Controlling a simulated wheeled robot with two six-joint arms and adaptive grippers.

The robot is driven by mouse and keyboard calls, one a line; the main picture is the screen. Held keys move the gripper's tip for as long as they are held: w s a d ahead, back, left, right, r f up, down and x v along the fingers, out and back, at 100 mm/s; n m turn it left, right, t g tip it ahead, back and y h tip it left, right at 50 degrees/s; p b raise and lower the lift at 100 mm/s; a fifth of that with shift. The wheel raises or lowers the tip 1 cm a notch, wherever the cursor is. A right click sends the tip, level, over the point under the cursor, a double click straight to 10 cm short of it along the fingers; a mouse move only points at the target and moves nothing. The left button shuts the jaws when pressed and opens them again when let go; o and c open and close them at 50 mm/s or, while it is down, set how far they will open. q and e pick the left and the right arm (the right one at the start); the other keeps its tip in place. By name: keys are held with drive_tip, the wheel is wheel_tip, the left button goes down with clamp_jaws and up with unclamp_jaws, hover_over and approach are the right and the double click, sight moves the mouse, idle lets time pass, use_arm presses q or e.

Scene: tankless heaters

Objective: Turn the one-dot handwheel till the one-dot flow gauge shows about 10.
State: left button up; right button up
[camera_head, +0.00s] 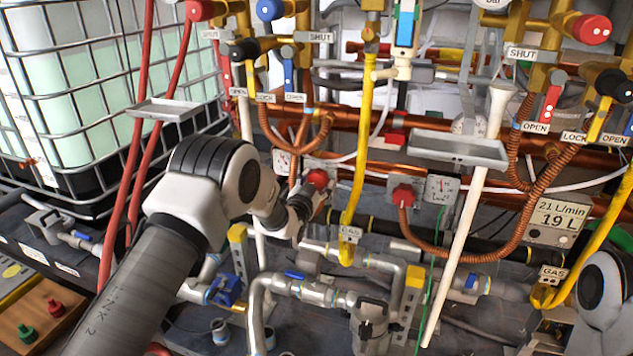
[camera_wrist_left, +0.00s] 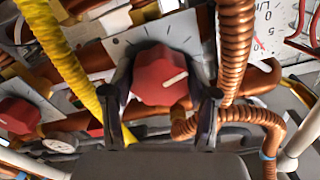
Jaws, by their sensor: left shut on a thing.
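A red handwheel (camera_head: 318,179) with a white line on its face sits on a pale plate with tick marks. It also shows in the left wrist view (camera_wrist_left: 160,76). My left gripper (camera_head: 308,198) is shut on it, with one finger on each side (camera_wrist_left: 160,98). A white round-scale gauge (camera_head: 282,162) is just left of it in the head view. That gauge is partly cut off in the left wrist view (camera_wrist_left: 266,30); a red pointer shows, but the reading is unclear. I cannot make out any dot marks. My right gripper is out of view.
A second red handwheel (camera_head: 403,195) and gauge (camera_head: 440,188) are to the right. A display (camera_head: 560,220) reads 21 L/min and 19 L. A yellow hose (camera_head: 360,140) and a coiled copper hose (camera_wrist_left: 235,45) run close to my left gripper.

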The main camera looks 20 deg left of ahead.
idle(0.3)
use_arm(q)
drive_tip(key=o, duration=0.9)
drive_tip(key=shift+c, duration=0.2)
drive_tip(key=s, duration=1.2)
drive_tip(key=shift+a, duration=0.2)
drive_tip(key=shift+f, duration=0.1)
